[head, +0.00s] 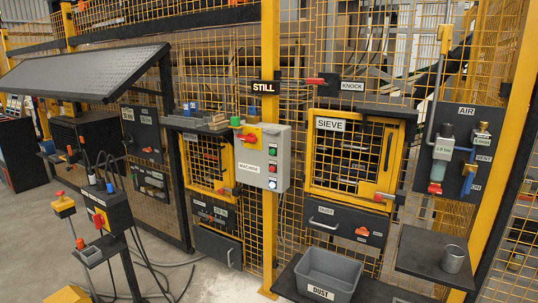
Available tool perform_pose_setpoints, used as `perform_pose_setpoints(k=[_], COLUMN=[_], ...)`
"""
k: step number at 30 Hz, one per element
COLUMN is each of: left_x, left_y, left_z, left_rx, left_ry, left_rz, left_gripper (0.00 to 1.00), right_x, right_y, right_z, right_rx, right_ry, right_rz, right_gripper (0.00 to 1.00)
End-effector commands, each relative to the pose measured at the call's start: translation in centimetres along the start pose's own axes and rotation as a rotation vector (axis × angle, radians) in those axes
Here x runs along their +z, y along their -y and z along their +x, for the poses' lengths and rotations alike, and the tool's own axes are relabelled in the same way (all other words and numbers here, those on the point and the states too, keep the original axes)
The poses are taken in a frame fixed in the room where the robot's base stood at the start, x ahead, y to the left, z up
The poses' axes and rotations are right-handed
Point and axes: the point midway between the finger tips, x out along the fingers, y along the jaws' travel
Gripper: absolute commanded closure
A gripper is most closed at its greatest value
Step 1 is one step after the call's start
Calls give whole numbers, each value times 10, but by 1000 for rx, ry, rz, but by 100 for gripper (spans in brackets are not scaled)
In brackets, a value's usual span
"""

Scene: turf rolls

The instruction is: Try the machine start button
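The grey machine control box (283,160) is mounted on a yellow post in the middle of the head view. It bears a label reading MACHINE (249,168). A column of small round buttons (272,168) runs down the right part of its front; they are too small to read, and I cannot tell which is marked start. A red rotary handle (246,138) on a yellow plate is at the upper left of the front. A black sign (264,87) above the box reads STILL. Neither of my grippers shows in the head view.
A yellow mesh fence surrounds the machine. The SIEVE door (330,124) is right of the box, with a grey DUST bin (331,272) below. A metal cup (452,259) stands on a dark shelf at right. The AIR panel (467,111) is above it. A pedestal box (112,210) stands left.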

Motion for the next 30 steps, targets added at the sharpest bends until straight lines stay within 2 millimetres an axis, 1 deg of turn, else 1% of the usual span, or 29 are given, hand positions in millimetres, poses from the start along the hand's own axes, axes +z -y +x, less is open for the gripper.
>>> perform_pose_setpoints(k=[11, 12, 15, 30], left_x=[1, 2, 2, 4], left_y=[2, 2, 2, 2], left_z=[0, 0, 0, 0], left_rx=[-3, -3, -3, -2], left_ry=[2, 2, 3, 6], left_rz=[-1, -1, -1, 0], left_gripper=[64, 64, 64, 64], right_x=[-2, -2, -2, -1], right_y=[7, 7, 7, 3], right_z=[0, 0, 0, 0], right_rx=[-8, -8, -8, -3], right_ry=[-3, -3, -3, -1], right_rz=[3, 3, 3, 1], right_gripper=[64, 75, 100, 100])
